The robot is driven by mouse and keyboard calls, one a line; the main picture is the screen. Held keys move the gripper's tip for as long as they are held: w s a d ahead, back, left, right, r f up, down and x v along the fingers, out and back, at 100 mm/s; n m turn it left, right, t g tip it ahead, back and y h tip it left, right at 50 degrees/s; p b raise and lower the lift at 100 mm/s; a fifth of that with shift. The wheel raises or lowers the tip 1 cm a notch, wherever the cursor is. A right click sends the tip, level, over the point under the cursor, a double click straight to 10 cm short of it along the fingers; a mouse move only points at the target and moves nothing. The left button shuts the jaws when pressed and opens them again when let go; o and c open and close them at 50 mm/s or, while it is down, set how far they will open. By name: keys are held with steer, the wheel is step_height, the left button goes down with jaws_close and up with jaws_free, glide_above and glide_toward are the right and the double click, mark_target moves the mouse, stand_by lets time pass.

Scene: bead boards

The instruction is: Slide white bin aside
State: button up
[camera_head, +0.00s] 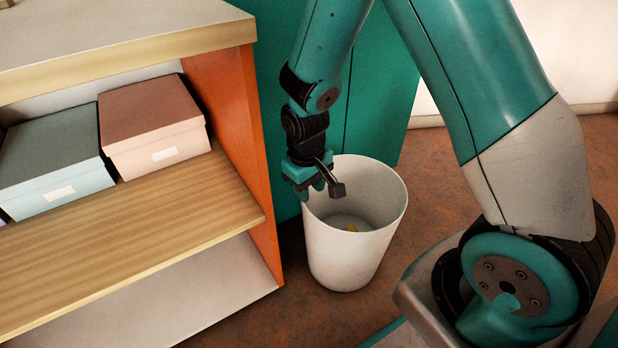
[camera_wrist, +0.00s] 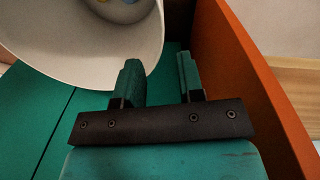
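The white bin (camera_head: 345,250) stands upright on the brown floor, just right of the shelf unit's orange side. Small yellow scraps lie inside it. My gripper (camera_head: 318,184) is at the bin's left rim, pointing down. In the wrist view my gripper (camera_wrist: 160,72) has its two teal fingers apart, with nothing clearly held between them. The bin (camera_wrist: 85,55) fills the upper left there, and the left finger overlaps its outer edge. I cannot tell whether the finger touches the bin.
The shelf's orange side panel (camera_head: 244,125) is close left of the bin; it also shows in the wrist view (camera_wrist: 240,75). A teal panel (camera_head: 385,100) stands behind. A pink box (camera_head: 155,125) and a grey-blue box (camera_head: 50,165) sit on the shelf. Floor right of the bin is open.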

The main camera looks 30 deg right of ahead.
mark_target(310, 211)
steer(key=f+b, duration=0.1)
steer(key=f, duration=0.2)
steer(key=f+b, duration=0.2)
steer(key=f, duration=0.2)
steer(key=f+b, duration=0.2)
steer(key=f, duration=0.2)
steer(key=shift+d, duration=0.3)
jaws_close()
stand_by(0.9)
